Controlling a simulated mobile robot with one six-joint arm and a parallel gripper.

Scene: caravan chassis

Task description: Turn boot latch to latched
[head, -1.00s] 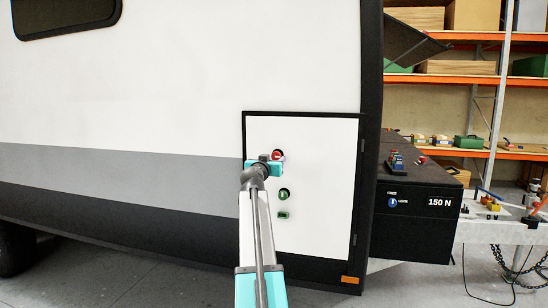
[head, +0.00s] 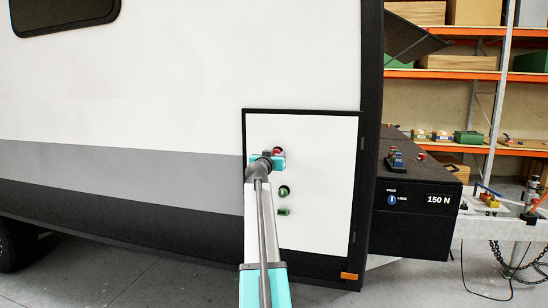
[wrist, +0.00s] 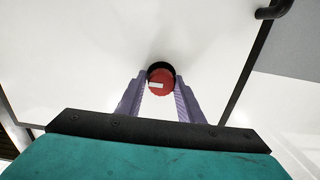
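A red round knob (head: 279,151) with a black base sits high on the white boot hatch (head: 325,180); I take it for the boot latch, though no label shows. In the wrist view the red knob (wrist: 160,82) has a short white mark lying nearly level. My gripper (head: 279,160) is in front of the hatch at the knob and partly covers it in the head view. In the wrist view its two purple fingers (wrist: 160,84) are apart, with the knob between or just beyond their tips. Firm contact cannot be told.
Below the knob are a green round knob (head: 284,191) and a small green fitting (head: 284,212). A dark box (head: 415,225) with a blue dial and a 150 N display stands to the right. A black handle (wrist: 272,9) shows top right in the wrist view.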

